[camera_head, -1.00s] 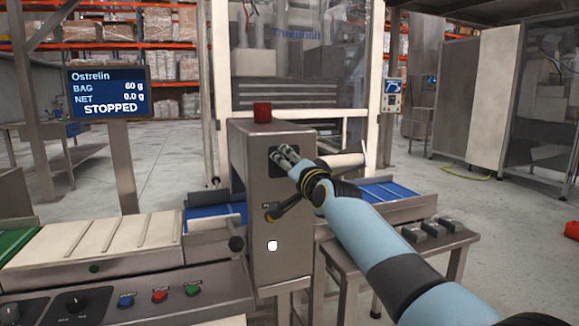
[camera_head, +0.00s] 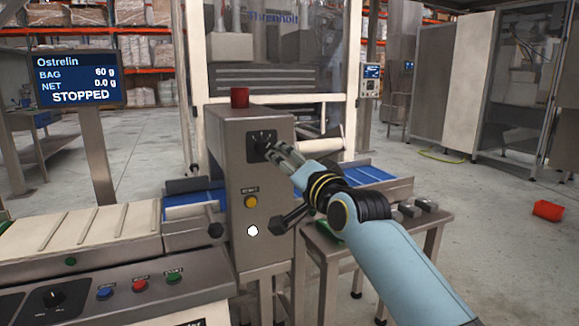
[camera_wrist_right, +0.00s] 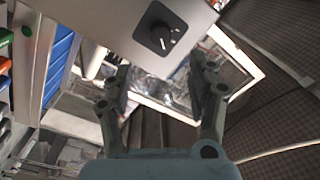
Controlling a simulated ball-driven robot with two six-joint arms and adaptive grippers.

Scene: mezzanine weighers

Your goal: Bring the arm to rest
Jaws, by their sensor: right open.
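My right gripper (camera_head: 270,150) is in front of the grey metal housing (camera_head: 222,165), its fingers close to the black dial plate (camera_head: 258,136). Whether it touches the plate cannot be told from the head view. In the right wrist view my right gripper (camera_wrist_right: 160,68) has its two fingers spread with nothing between them. The dial knob (camera_wrist_right: 160,38) shows ahead, beyond the fingertips and clear of them. My left gripper is in neither view.
A yellow button (camera_head: 251,201) sits below the dial. A red lamp (camera_head: 240,97) tops the housing. The screen (camera_head: 76,78) reads STOPPED. A small table (camera_head: 425,228) with metal blocks stands under my right arm. A red bin (camera_head: 547,210) lies on the open floor at right.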

